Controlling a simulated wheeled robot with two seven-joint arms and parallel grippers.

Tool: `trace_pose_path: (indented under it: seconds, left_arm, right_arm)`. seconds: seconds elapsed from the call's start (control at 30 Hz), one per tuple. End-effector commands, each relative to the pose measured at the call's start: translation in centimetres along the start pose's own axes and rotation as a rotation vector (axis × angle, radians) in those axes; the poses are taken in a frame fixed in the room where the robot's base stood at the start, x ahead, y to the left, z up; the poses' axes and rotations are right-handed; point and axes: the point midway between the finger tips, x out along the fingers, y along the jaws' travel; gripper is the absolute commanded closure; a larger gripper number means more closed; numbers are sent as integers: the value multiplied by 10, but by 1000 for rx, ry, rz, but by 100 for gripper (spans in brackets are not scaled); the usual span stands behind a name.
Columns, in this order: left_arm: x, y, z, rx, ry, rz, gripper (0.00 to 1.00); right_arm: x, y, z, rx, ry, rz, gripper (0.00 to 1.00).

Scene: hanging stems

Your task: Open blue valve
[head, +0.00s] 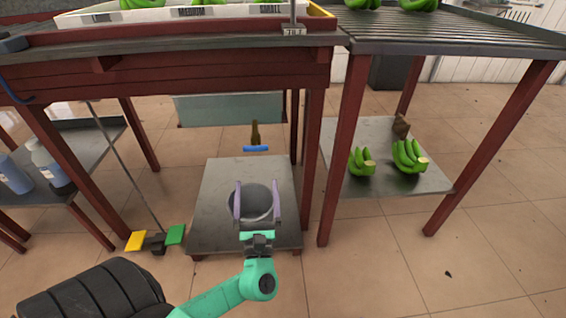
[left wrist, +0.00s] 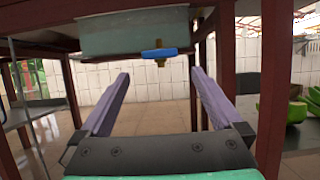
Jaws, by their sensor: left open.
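The blue valve handle (head: 256,148) is a short horizontal bar under the table, just below a brass-coloured stem (head: 255,132). In the left wrist view the blue valve (left wrist: 159,53) sits ahead and above, between the directions of the two fingers, beside a pale green tank (left wrist: 132,33). My left gripper (head: 257,203) is open and empty, its two purple fingers spread. It shows in front of a grey round pot (head: 250,188) in the head view and is apart from the valve. In the left wrist view the open fingers (left wrist: 158,90) point toward the valve. My right gripper is not seen.
The pot stands on a low metal shelf (head: 215,225). Red table legs (head: 312,160) stand right of the valve. Green bananas (head: 408,157) lie on the right shelf. Yellow and green pedals (head: 175,235) are on the floor at left. A tabletop (head: 180,42) overhangs the valve.

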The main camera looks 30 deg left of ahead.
Motion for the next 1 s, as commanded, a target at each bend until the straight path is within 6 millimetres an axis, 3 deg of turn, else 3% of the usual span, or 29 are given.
trace_pose_path:
  seconds: [0.4,0.57,0.8,0.83,1.0]
  left_arm:
    - [106,0,-1,-4,0,0,0]
    - [123,0,-1,-3,4,0,0]
    - [125,0,-1,-3,6,-1,0]
    - [125,0,-1,-3,6,-1,8]
    - [125,0,-1,-4,6,-1,68]
  right_arm:
    - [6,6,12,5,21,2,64]
    - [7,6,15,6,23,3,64]
    - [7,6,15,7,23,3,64]
    - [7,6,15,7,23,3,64]
    - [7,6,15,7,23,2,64]
